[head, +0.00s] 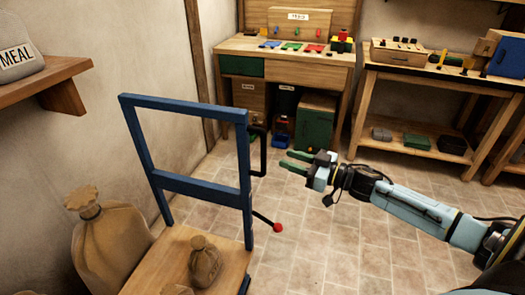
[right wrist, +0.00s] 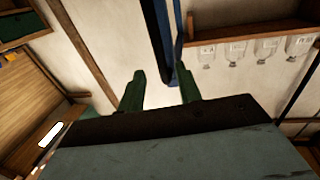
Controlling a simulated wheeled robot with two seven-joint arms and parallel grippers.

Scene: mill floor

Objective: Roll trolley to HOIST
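The trolley has a blue upright frame (head: 200,187) and a wooden deck (head: 222,262). A black handle (head: 264,153) sticks out from the frame's right post, and a lever with a red knob (head: 277,228) is below it. My right gripper (head: 291,161) is open and empty, just right of the handle and apart from it. In the right wrist view its green fingers (right wrist: 160,90) are spread, with part of the blue frame (right wrist: 168,45) beyond them. My left gripper is not in view. No HOIST marking is readable.
A small sack (head: 205,262) stands on the deck, and a large sack (head: 105,240) is at its left. A shelf (head: 45,82) juts from the left wall. A workbench (head: 310,72) and a bench (head: 440,82) stand at the back. The tiled floor (head: 330,235) is clear right of the trolley.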

